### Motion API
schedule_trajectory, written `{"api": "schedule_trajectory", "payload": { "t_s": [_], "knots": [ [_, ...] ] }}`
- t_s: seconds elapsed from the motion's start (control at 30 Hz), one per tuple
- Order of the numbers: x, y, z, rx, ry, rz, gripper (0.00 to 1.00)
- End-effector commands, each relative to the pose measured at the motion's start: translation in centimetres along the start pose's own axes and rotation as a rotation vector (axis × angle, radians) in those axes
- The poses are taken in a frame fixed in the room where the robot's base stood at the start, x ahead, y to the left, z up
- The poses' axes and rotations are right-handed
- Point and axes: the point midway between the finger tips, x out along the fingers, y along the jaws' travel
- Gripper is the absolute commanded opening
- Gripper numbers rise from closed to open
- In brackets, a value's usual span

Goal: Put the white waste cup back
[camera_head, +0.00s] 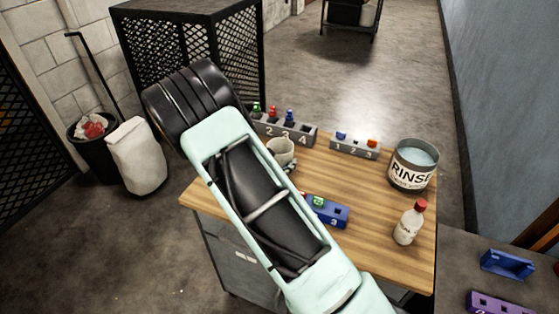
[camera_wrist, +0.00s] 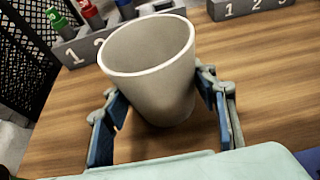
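The white waste cup (camera_wrist: 160,85) appears upright in the wrist view, its open rim toward the camera. It looks empty and seems to stand on the wooden table. My gripper (camera_wrist: 163,100) is open around it, one finger on each side near its lower part. The right finger is very close to the cup's wall; whether either finger touches is not clear. In the head view the cup (camera_head: 281,151) shows just right of my arm, on the table's far left part. My arm hides most of my gripper there.
A grey numbered rack (camera_head: 285,131) with coloured bottles stands right behind the cup. Another grey rack (camera_head: 354,147), a RINSE pot (camera_head: 413,165), a red-capped bottle (camera_head: 409,223) and a blue holder (camera_head: 328,212) stand on the table. The table's middle is clear.

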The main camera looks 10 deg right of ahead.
Motion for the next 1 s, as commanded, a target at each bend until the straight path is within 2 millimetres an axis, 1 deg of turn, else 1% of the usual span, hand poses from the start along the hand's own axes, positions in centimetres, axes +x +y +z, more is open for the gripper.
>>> {"api": "schedule_trajectory", "payload": {
  "t_s": [0.03, 0.1, 0.17, 0.43, 0.57, 0.67, 0.9, 1.0],
  "knots": [
    [0.0, 0.0, 0.0, 0.000, 0.000, 0.000, 0.57],
    [0.0, 0.0, 0.0, 0.000, 0.000, 0.000, 0.65],
    [0.0, 0.0, 0.0, 0.000, 0.000, 0.000, 0.71],
    [0.0, 0.0, 0.1, 0.000, 0.000, 0.000, 0.71],
    [-0.2, 0.0, 0.6, 0.000, 0.000, 0.000, 0.71],
    [-1.9, 0.2, 0.3, 0.001, 0.002, 0.004, 0.71],
    [-7.3, 0.2, 0.3, 0.000, 0.001, 0.005, 0.71],
    [-9.2, 0.1, 0.3, 0.001, 0.000, 0.003, 0.71]
  ]
}}
